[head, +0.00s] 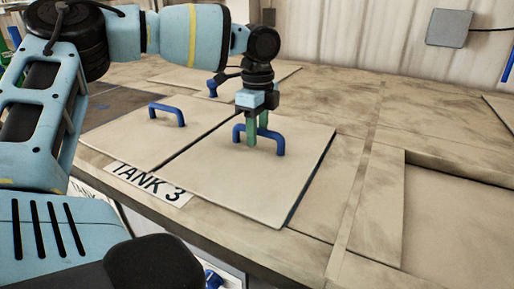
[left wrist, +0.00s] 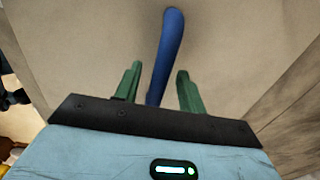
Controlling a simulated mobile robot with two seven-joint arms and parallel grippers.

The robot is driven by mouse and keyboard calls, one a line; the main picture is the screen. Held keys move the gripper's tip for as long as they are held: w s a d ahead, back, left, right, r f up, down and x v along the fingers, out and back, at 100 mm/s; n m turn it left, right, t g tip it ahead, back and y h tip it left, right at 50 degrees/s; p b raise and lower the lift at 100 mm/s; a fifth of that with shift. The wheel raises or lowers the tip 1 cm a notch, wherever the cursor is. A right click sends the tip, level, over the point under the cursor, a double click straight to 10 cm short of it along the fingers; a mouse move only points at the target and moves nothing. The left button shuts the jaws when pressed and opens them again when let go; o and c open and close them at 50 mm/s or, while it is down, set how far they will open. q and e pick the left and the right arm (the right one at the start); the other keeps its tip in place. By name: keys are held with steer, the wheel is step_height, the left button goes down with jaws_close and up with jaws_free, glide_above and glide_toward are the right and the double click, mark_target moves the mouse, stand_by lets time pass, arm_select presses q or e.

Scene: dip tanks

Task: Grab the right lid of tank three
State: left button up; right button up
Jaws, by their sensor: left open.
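The right lid of tank three (head: 240,185) is a flat beige panel lying on the bench, with a blue arched handle (head: 281,143). The left lid (head: 140,135) lies beside it with its own blue handle (head: 167,109). A "TANK 3" label (head: 148,184) is on the bench front below them. My left gripper (head: 257,136) points down at the right lid's handle. In the left wrist view the green fingers stand apart on either side of the blue handle (left wrist: 168,50), with gaps visible. The right gripper is not in view.
More lids with blue handles (head: 213,87) lie behind. A recessed panel (head: 460,215) is at the right of the bench. A grey box (head: 449,28) with a cable hangs on the back wall. The bench between the right lid and the recess is clear.

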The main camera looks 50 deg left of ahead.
arm_select(q)
steer(key=shift+f, duration=0.25)
jaws_close()
steer(key=shift+r, duration=0.15)
stand_by(1.1)
